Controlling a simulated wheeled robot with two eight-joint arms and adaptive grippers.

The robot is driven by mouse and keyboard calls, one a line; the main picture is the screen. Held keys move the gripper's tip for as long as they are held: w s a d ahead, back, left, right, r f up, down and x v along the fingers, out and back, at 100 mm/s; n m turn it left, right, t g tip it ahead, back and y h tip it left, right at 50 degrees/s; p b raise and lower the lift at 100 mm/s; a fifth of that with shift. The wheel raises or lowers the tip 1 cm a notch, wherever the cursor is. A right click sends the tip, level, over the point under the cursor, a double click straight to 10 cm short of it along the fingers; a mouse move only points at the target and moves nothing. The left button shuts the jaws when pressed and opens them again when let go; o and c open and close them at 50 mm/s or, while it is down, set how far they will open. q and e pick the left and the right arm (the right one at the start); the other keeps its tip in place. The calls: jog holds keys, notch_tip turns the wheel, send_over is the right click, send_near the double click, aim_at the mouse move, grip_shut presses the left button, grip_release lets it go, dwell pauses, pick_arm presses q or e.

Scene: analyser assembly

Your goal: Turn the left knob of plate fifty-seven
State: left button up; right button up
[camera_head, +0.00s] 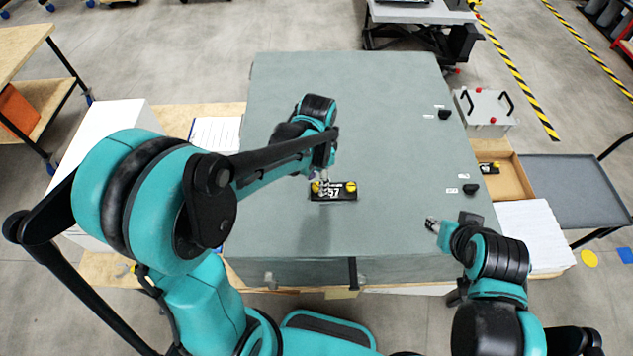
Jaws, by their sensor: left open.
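Plate fifty-seven (342,196) is a small black plate marked 57, lying on the large grey cabinet top. Its left knob (315,187) is yellow and partly hidden by my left gripper. Its right knob (351,187) is also yellow and clear to see. My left gripper (324,187) is open and points down at the left end of the plate, right at the left knob. I cannot tell whether the fingers touch the knob. My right gripper (432,225) is over the right front part of the cabinet top, away from the plate; its fingers are too small to read.
The grey cabinet top (390,130) is mostly bare, with two small black parts near its right edge (471,188). A white box with black handles (485,112) and a wooden tray (512,180) holding another small black plate stand to the right.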

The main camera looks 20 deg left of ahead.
pick_arm(q)
jog(key=shift+f, duration=0.7)
grip_shut()
jog(key=shift+n, duration=0.3)
jog(key=n+b, duration=0.1)
jog(key=n, duration=0.2)
jog(key=shift+b, duration=0.35)
jog(key=shift+n+b, duration=0.55)
jog(key=shift+n, duration=1.55)
